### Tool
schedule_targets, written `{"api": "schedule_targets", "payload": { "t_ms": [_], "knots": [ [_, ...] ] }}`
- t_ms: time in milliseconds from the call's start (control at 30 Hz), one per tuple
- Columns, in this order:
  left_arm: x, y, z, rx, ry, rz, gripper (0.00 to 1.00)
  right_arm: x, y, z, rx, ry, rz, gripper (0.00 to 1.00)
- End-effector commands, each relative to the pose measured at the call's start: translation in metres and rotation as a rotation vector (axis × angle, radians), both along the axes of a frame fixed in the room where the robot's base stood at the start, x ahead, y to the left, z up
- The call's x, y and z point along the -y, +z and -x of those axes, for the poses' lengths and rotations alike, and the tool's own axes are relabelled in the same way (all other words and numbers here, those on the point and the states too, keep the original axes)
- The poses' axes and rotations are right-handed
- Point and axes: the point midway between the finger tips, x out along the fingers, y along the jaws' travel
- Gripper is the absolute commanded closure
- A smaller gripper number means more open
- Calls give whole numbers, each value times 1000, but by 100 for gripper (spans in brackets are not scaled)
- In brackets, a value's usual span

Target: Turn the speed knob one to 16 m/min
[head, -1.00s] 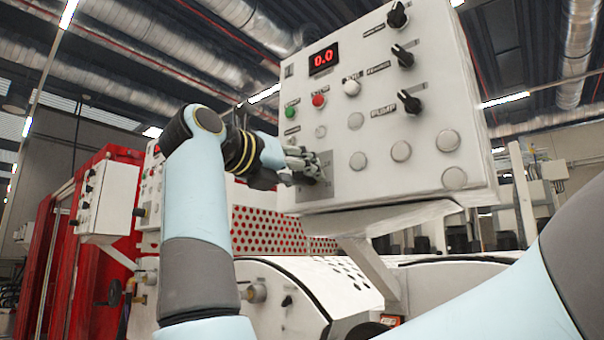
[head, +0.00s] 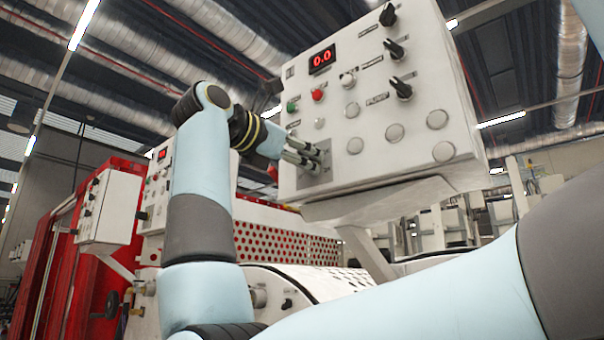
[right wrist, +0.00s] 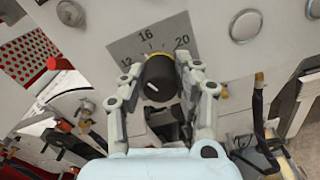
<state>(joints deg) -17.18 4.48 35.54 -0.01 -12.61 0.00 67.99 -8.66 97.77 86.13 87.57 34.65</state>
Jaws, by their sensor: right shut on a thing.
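The speed knob (right wrist: 160,78) is black with a short white mark and sits on a grey dial plate (right wrist: 124,48) in the right wrist view. The plate shows 12 at left, 16 at top and 20 at right. The white mark is on the knob's lower face; I cannot tell exactly which value it indicates. My right gripper (right wrist: 160,85) is shut on the knob, one finger on each side. In the head view my right gripper (head: 306,155) is at the panel's lower left corner, over the grey plate (head: 319,175), hiding the knob. My left gripper is not in view.
The white control panel (head: 375,100) has a red display (head: 322,58) reading 0.0. Green (head: 292,106) and red (head: 317,95) buttons and several black switches sit above the knob.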

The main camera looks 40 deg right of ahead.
Motion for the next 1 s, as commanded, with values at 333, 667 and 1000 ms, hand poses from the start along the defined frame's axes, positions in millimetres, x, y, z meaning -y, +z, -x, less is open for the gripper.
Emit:
{"api": "schedule_targets", "payload": {
  "t_ms": [333,667,1000],
  "knots": [
    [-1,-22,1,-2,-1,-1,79,0,-2,0,246,0,-21,100],
    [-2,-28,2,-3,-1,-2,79,0,0,0,354,1,-31,100],
    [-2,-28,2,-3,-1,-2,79,0,0,0,369,1,-32,100]
  ]
}}
